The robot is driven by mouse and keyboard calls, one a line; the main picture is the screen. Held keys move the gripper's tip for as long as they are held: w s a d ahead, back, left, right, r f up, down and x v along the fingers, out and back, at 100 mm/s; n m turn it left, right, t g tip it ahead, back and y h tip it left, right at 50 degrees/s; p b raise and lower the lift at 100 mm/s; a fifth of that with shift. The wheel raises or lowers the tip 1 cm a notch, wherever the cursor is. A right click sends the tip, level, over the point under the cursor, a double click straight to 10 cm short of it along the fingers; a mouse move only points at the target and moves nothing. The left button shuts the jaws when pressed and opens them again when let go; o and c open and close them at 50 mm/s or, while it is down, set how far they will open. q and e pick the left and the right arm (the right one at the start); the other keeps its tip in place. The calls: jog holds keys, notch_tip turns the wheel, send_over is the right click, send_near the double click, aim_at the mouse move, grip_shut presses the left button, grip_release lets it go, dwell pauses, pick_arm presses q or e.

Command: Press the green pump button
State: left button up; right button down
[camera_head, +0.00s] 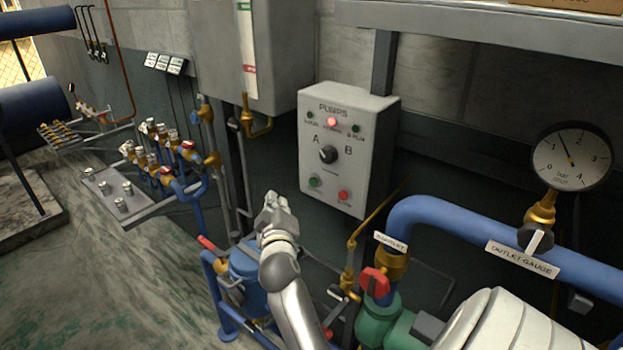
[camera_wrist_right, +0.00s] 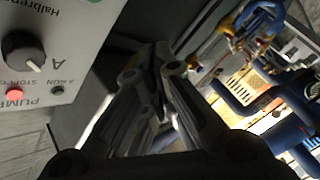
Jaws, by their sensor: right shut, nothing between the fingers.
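The green pump button (camera_head: 315,182) sits at the lower left of the grey PUMPS panel (camera_head: 365,165), left of a red button (camera_head: 344,195). Above them are a black A/B selector knob (camera_head: 328,154) and a lit red lamp (camera_head: 332,121). My right gripper (camera_head: 275,203) is shut and empty, in front of the panel and to the lower left of the green button, apart from it in the picture. In the right wrist view its fingers (camera_wrist_right: 160,75) point past the panel, whose knob (camera_wrist_right: 22,52) shows at the left. The green button is not visible there. My left gripper is not in view.
A blue pipe (camera_head: 440,213) with a pressure gauge (camera_head: 571,156) runs at the right. A red-handled valve (camera_head: 374,282) and brass fittings stand below the panel. A manifold with several valves (camera_head: 160,155) is at the left. A grey cabinet (camera_head: 250,50) hangs above.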

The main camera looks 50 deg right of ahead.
aim_at(314, 182)
jog(key=shift+d, duration=0.1)
jog(key=d+p, duration=0.1)
jog(key=d, duration=0.7)
jog(key=shift+w+d, duration=0.25)
jog(key=shift+w, duration=0.15)
dwell(1.1)
jog(key=shift+d+p, duration=0.1)
jog(key=shift+p, duration=0.2)
jog(key=shift+d, duration=0.3)
jog(key=shift+d, duration=0.55)
dwell(0.6)
jog(key=shift+a, duration=0.95)
